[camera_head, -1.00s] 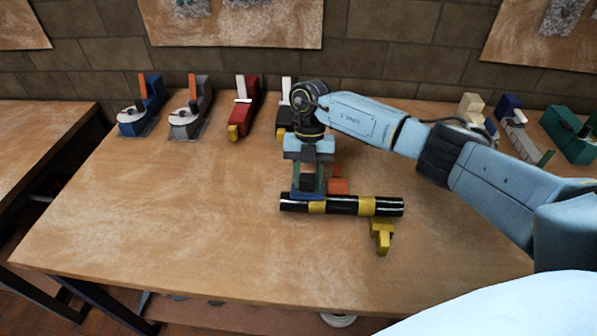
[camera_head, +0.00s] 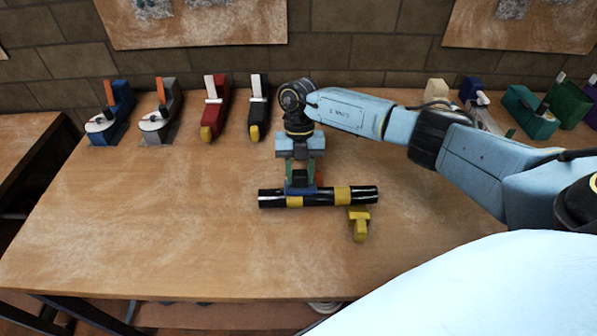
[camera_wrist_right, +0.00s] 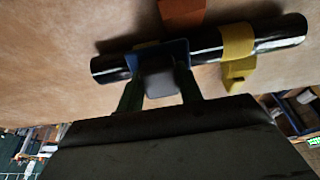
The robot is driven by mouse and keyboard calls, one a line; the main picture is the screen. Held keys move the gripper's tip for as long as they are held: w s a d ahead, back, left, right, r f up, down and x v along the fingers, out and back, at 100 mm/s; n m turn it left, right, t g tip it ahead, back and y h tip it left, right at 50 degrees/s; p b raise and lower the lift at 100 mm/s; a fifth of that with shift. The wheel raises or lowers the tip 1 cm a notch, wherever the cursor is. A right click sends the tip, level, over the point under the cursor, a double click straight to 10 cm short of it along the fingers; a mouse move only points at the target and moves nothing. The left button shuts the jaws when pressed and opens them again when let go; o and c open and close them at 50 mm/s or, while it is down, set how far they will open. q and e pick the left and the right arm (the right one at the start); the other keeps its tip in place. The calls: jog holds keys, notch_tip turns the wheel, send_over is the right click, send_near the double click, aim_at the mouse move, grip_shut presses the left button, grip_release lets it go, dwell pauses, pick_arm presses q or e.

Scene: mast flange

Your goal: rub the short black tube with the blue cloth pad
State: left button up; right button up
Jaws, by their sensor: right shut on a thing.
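The short black tube (camera_head: 318,197) with yellow bands lies lengthwise across the middle of the table. It also shows in the right wrist view (camera_wrist_right: 280,38). My right gripper (camera_head: 301,178) is over the left half of the tube. It is shut on the dark grip of the blue cloth pad (camera_head: 299,189). In the right wrist view the pad (camera_wrist_right: 180,48) lies against the tube, which passes behind it; whether it presses on the tube I cannot tell. My left gripper is not in view.
A yellow bracket (camera_head: 359,225) stands at the front right of the tube. An orange block (camera_wrist_right: 182,10) is close behind the tube. Several tape dispensers and staplers, such as a red one (camera_head: 216,107), line the back. The front left table is clear.

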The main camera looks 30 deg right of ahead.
jog(key=shift+p+v, duration=1.35)
jog(key=shift+v, duration=1.6)
jog(key=shift+r, duration=0.1)
jog(key=p+v, duration=0.1)
jog(key=v, duration=0.1)
jog(key=shift+d+r, duration=0.1)
jog(key=shift+r, duration=0.3)
jog(key=shift+f, duration=0.15)
jog(key=shift+b+x, duration=0.85)
jog(key=shift+x, duration=2.45)
jog(key=shift+b+x, duration=0.3)
jog(key=shift+x, duration=0.7)
jog(key=shift+w, duration=0.15)
